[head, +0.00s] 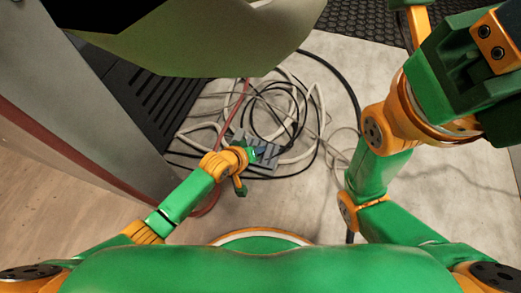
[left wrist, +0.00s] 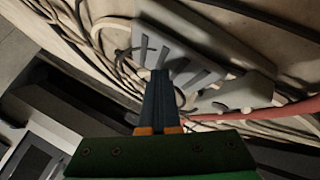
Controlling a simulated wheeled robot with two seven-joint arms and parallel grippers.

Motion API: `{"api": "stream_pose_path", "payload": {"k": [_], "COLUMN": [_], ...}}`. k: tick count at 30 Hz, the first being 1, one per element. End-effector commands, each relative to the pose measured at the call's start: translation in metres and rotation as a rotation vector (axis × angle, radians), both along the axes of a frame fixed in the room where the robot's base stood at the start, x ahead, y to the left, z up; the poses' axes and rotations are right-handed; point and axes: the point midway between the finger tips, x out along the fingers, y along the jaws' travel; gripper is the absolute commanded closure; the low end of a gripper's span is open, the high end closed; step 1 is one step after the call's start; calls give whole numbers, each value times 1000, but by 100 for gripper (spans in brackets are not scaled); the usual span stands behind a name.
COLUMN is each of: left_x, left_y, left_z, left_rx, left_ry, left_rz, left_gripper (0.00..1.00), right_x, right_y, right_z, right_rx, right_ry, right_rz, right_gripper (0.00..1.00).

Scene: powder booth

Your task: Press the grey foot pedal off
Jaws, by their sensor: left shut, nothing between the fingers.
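The grey foot pedal (head: 266,154) lies on the floor among tangled cables. In the left wrist view a grey ridged plate with dark slots, apparently the pedal (left wrist: 192,42), lies just beyond the fingertips, with a smaller grey block beside it. My left gripper (head: 251,155) is shut and empty, with its fingertips over the near edge of the pedal. In the left wrist view the closed dark fingers (left wrist: 160,75) overlap the slotted plate; I cannot tell whether they touch it. My right arm is raised at the right, and its fingertips are out of view.
Black, white and red cables (head: 300,110) loop around the pedal. A grey cabinet side (head: 110,130) stands close at the left, and a curved olive panel (head: 200,45) overhangs at the top. A dark ribbed mat (head: 360,18) lies at the back. Floor at the right is mostly clear.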

Motion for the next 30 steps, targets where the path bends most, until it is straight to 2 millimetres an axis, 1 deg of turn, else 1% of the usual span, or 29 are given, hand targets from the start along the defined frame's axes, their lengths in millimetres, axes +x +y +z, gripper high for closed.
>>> {"api": "stream_pose_path", "payload": {"k": [15,22,30], "left_x": [-1,-1,-1], "left_y": [0,0,1], "left_z": [-1,-11,-12], "left_rx": [2,1,3], "left_ry": [2,4,5], "left_rz": [0,0,0], "left_gripper": [100,100,100], "right_x": [0,0,-1], "right_y": [0,0,0], "right_z": [0,-4,-3], "right_rx": [-1,-1,-1], "right_ry": [1,0,-4], "right_rz": [0,0,-1], "right_gripper": [50,50,50]}}
